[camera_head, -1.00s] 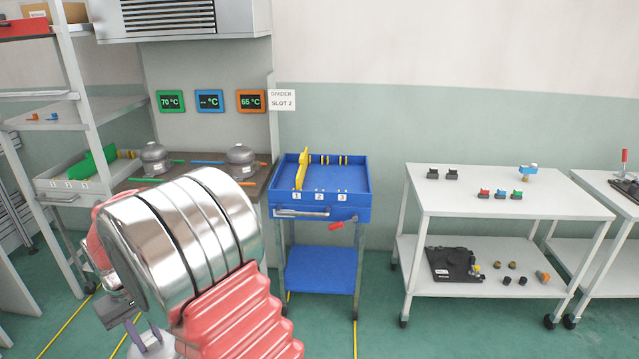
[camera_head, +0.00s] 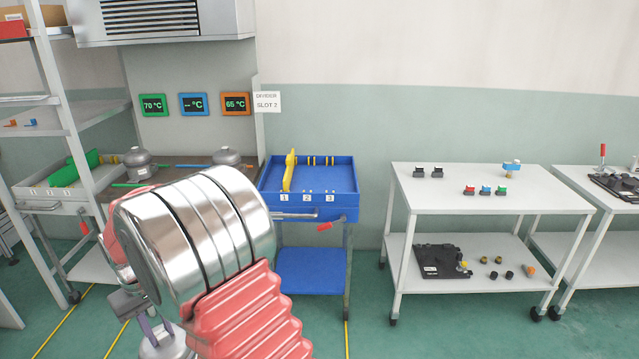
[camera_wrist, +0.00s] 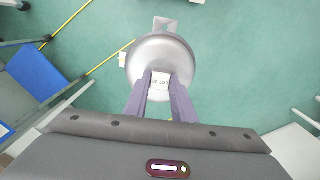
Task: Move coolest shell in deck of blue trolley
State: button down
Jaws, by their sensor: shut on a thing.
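My gripper (camera_wrist: 161,82) is shut on a grey domed shell (camera_wrist: 160,52) with a white label, held above the green floor in the wrist view. In the head view my gripper (camera_head: 158,332) and the top of the held shell (camera_head: 168,348) show at the lower left edge, partly cut off. The blue trolley (camera_head: 308,216) stands behind my arm, slightly left of centre. Its deck has slots labelled 1, 2 and 3, and a yellow divider (camera_head: 290,172) stands near slot 1. A sign (camera_head: 267,101) reads "DIVIDER SLOT 2".
Two grey shells (camera_head: 138,163) and (camera_head: 227,157) sit on the bench below displays reading 70 °C, "--" and 65 °C. A white trolley (camera_head: 46,193) holds a green divider. A white table (camera_head: 470,205) with small parts stands right. Floor before the blue trolley looks open.

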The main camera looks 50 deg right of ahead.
aim_at(325, 185)
jog(key=u, duration=1.35)
jog(key=i, duration=0.1)
jog(key=z, duration=2.65)
jog(key=i, duration=1)
jog(key=u, duration=0.15)
jog(key=k, duration=0.6)
